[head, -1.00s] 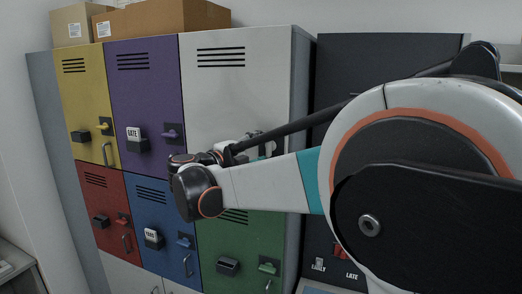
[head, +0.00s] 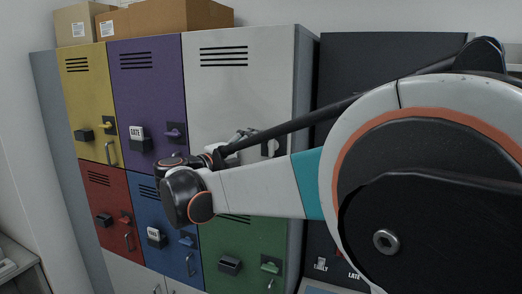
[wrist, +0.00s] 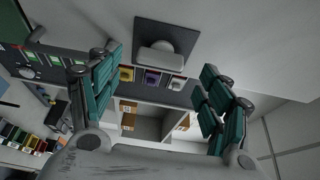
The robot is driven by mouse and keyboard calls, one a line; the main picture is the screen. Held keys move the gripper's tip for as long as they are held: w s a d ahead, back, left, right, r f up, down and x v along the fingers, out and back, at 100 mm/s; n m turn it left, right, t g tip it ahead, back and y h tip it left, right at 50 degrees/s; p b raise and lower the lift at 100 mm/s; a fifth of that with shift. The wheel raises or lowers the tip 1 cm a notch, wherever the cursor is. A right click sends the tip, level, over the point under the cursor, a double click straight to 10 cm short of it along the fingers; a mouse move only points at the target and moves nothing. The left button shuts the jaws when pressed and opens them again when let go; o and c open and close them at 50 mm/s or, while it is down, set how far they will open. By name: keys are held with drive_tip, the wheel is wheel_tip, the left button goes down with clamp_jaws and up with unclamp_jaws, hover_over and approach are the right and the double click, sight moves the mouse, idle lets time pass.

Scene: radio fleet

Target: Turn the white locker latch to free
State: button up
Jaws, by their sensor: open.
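The white locker door (head: 225,88) is in the upper row of the head view, right of the purple one. Its latch (wrist: 162,58) is a pale handle on a dark square plate, at the top centre of the wrist view. In the head view the dark plate (head: 269,149) shows just above my arm. My gripper (wrist: 160,70) has its teal-padded fingers spread, one on each side of the latch in the picture, with nothing between them. I cannot tell how near the fingertips are to it. In the head view the gripper is mostly hidden behind my arm.
Yellow (head: 85,95), purple (head: 150,80), red (head: 105,205), blue (head: 150,220) and green (head: 240,265) doors surround the white one. Cardboard boxes (head: 165,16) lie on top. A dark panel (head: 350,60) stands to the right.

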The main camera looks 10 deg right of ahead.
drive_tip(key=v, duration=0.8)
drive_tip(key=shift+a, duration=0.2)
